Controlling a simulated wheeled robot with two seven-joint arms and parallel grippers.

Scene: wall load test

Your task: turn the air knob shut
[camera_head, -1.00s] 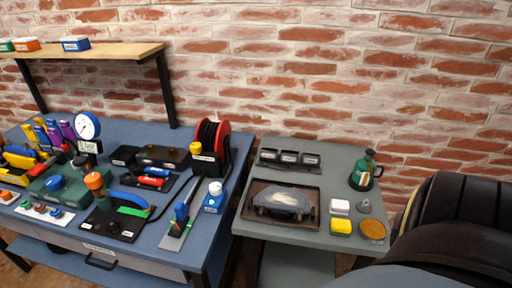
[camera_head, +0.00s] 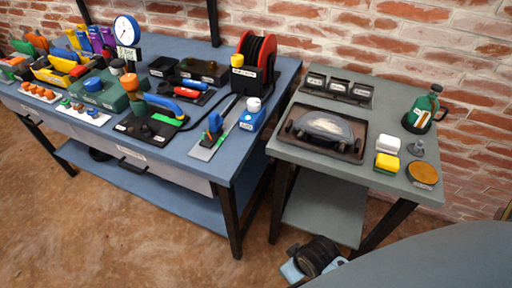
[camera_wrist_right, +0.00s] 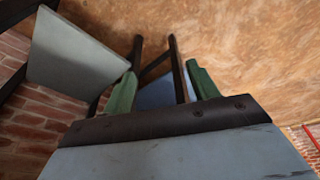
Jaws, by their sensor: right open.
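A green box (camera_head: 112,100) stands on the blue bench, with a round blue knob (camera_head: 92,85) on its top and an orange knob (camera_head: 130,82) at its right end. A white dial gauge (camera_head: 126,31) stands behind it. I cannot read which knob is the air knob or tell how far it is turned. My right gripper (camera_wrist_right: 162,86) shows in the right wrist view with its two green fingers apart and nothing between them. It is away from the knobs. My left gripper is not in view.
The blue bench (camera_head: 205,155) holds several tools and a red hose reel (camera_head: 258,58). A grey side table (camera_head: 290,150) holds a tray (camera_head: 352,157), a green bottle (camera_head: 423,112), a yellow sponge (camera_head: 386,163) and a round orange pad (camera_head: 424,173). The floor in front of the bench is clear.

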